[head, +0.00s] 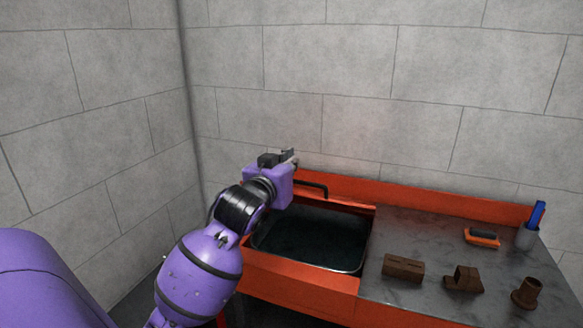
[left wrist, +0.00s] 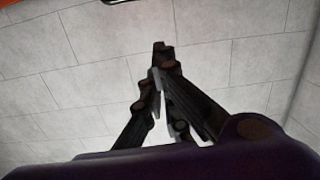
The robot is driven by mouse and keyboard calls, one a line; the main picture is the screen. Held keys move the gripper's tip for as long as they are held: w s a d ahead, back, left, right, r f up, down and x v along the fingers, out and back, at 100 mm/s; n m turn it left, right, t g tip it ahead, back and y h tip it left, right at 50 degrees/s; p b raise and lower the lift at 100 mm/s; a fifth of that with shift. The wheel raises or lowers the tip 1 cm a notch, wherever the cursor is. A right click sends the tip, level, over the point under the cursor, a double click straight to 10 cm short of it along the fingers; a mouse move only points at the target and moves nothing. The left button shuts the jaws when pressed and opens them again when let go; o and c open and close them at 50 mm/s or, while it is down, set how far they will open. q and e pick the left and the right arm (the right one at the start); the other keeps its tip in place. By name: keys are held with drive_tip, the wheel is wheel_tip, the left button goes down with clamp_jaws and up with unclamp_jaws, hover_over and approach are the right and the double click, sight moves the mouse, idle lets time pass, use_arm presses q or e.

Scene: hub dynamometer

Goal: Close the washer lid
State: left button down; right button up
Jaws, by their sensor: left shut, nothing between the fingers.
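The washer is an orange cabinet (head: 300,283) with an open basin (head: 315,240) holding a dark surface. A bent black bar (head: 312,187) stands at the basin's back left edge; I cannot tell whether it is a spout or a lid handle. No panel covers the basin, and I cannot make out the lid clearly. My left gripper (head: 291,158) is above the basin's back left corner, near the wall, shut and empty. Its closed fingers (left wrist: 160,62) point at the block wall in the left wrist view. My right gripper is not in view.
A grey worktop (head: 415,235) right of the basin holds a brown block (head: 403,267), a brown stepped piece (head: 464,279), a brown flanged piece (head: 526,293), an orange-handled brush (head: 482,238) and a cup (head: 526,238) with a blue item. Block walls (head: 350,80) close off the back and left.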

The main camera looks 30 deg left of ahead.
use_arm(q)
hover_over(304, 182)
drive_tip(key=shift+a+f, duration=0.1)
drive_tip(key=shift+f, duration=0.5)
wheel_tip(304, 182, down, 2)
drive_tip(key=shift+f+m, duration=0.1)
drive_tip(key=shift+m, duration=0.2)
drive_tip(key=shift+s+d+f, duration=0.2)
drive_tip(key=shift+s+f, duration=0.3)
drive_tip(key=shift+f, duration=0.25)
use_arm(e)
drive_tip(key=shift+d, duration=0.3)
use_arm(q)
drive_tip(key=shift+f, duration=0.1)
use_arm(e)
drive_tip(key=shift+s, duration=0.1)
